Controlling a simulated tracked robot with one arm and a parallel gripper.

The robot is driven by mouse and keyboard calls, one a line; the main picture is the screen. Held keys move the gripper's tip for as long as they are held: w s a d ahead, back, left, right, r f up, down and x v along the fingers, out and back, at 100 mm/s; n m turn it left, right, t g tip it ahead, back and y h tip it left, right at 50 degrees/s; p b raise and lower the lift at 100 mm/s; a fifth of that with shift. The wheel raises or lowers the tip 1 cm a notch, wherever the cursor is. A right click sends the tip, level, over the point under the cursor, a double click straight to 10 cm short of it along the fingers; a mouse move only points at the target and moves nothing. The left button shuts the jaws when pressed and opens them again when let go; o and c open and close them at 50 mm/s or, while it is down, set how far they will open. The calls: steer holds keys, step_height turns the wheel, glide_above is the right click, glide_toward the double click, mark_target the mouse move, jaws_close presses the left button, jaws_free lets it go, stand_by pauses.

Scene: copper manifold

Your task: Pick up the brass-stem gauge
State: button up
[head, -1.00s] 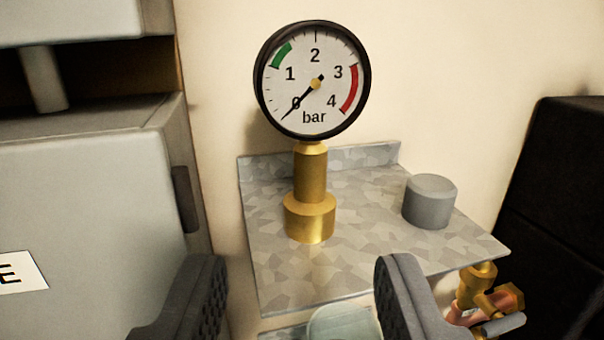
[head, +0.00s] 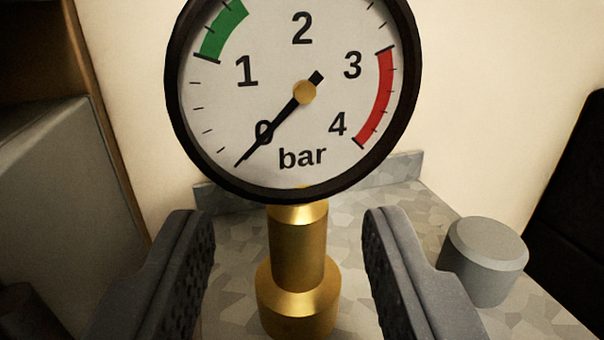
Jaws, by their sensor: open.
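The brass-stem gauge (head: 298,245) stands upright on a grey mottled metal shelf (head: 420,205). Its round white dial with a black rim faces me, and the top of the dial is cut off by the picture's upper edge. The needle points near 0. My gripper (head: 288,225) is open, with one dark ridged finger on each side of the brass stem, below the dial. Gaps show between the stem and both fingers. The foot of the stem reaches the lower part of the picture.
A grey cylindrical cap (head: 486,260) stands on the shelf close to the right finger. A grey box (head: 45,190) is at the left and a black block (head: 575,200) at the right. A cream wall (head: 480,80) rises behind the shelf.

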mark_target(298, 226)
steer(key=shift+w+f, duration=0.2)
steer(key=shift+w, duration=1.85)
jaws_close()
steer(key=shift+r, duration=0.15)
